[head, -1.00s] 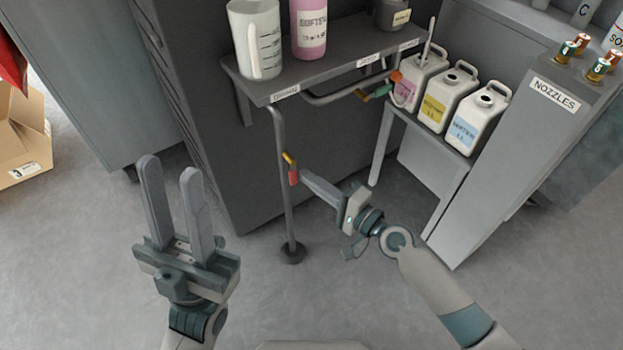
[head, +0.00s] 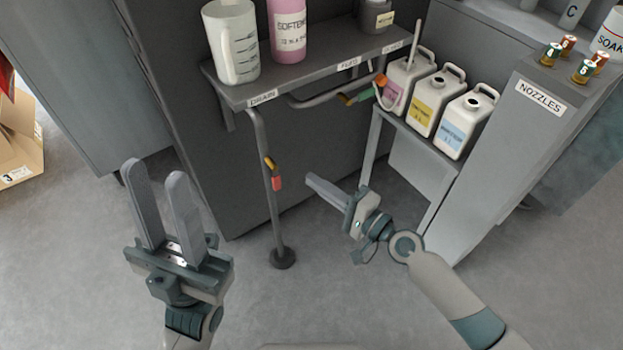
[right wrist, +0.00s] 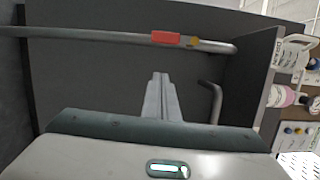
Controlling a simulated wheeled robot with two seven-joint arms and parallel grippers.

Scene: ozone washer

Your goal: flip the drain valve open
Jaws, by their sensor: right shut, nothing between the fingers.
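The drain valve has a red-tipped handle (head: 277,183) with a yellow body (head: 270,163) on the vertical drain pipe (head: 268,205), below the DRAIN label (head: 263,98). The handle lies along the pipe. In the right wrist view the red handle (right wrist: 166,38) and yellow part (right wrist: 194,41) lie along the pipe ahead of the fingers. My right gripper (head: 309,178) is shut and empty, to the right of the handle with a gap between them. Its closed fingers (right wrist: 160,76) point toward the pipe. My left gripper (head: 150,170) is open and empty at the left, well away from the valve.
The shelf (head: 300,78) above the valve holds a jug (head: 231,42) and a pink bottle (head: 287,30). A second pipe with a green handle (head: 364,95) runs under it. White jugs (head: 438,103) stand at right. The floor in front is clear.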

